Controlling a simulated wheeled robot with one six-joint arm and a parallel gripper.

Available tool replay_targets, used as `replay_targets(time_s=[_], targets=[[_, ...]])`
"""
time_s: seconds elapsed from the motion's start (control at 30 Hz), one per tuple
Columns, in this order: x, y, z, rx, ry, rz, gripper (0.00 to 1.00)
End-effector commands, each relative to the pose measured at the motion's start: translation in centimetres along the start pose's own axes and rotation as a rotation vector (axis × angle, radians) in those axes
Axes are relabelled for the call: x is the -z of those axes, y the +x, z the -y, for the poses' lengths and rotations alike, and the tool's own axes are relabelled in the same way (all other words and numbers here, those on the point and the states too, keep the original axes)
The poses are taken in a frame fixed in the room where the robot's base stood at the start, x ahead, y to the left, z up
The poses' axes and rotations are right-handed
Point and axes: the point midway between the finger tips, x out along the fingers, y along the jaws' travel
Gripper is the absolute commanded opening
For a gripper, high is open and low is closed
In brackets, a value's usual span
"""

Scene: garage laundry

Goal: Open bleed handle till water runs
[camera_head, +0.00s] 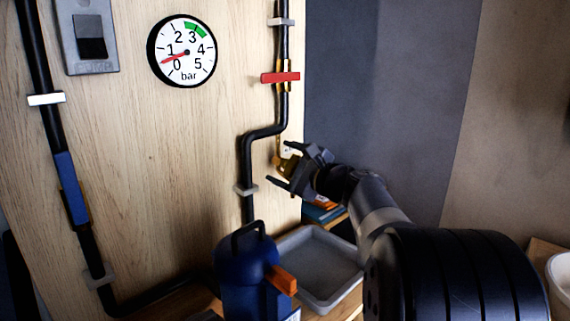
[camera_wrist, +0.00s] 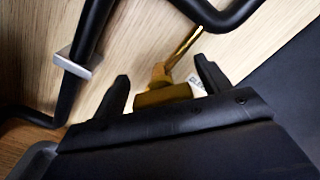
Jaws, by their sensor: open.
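A small brass bleed fitting (camera_head: 281,162) with a thin brass stem sits on the board beside the black pipe, below the red handle (camera_head: 280,78). In the wrist view the brass body (camera_wrist: 160,96) lies between my fingers, and its stem runs up to the right. My gripper (camera_head: 279,166) is open around the fitting; its fingers (camera_wrist: 164,76) stand apart on both sides. I cannot tell whether either finger touches it. A white tag (camera_wrist: 195,82) shows beside the right finger. The round gauge (camera_head: 182,51) has its red needle between 0 and 1. I see no running water.
A grey tray (camera_head: 308,262) lies below my gripper. A blue can (camera_head: 244,268) with an orange part stands left of it, near my arm. A grey switch box (camera_head: 87,38) is at upper left.

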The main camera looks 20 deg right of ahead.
Motion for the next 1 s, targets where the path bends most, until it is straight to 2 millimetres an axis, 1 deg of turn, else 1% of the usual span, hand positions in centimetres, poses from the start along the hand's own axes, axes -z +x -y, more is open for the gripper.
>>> replay_targets(time_s=[0.17,0.27,0.37,0.5,0.7,0.83,1.0], targets=[[0.0,-0.2,0.1,0.001,0.000,0.000,0.73],[0.1,-1.1,0.1,0.003,-0.001,-0.003,0.73],[0.0,-2.8,0.2,0.004,-0.001,-0.004,0.73],[0.0,-5.7,0.2,0.005,0.000,-0.005,0.73],[0.0,-9.0,0.1,0.003,0.000,-0.004,0.73],[0.1,-10.2,0.1,0.001,0.000,-0.002,0.73],[0.0,-10.8,0.0,0.000,0.000,-0.001,0.73]])
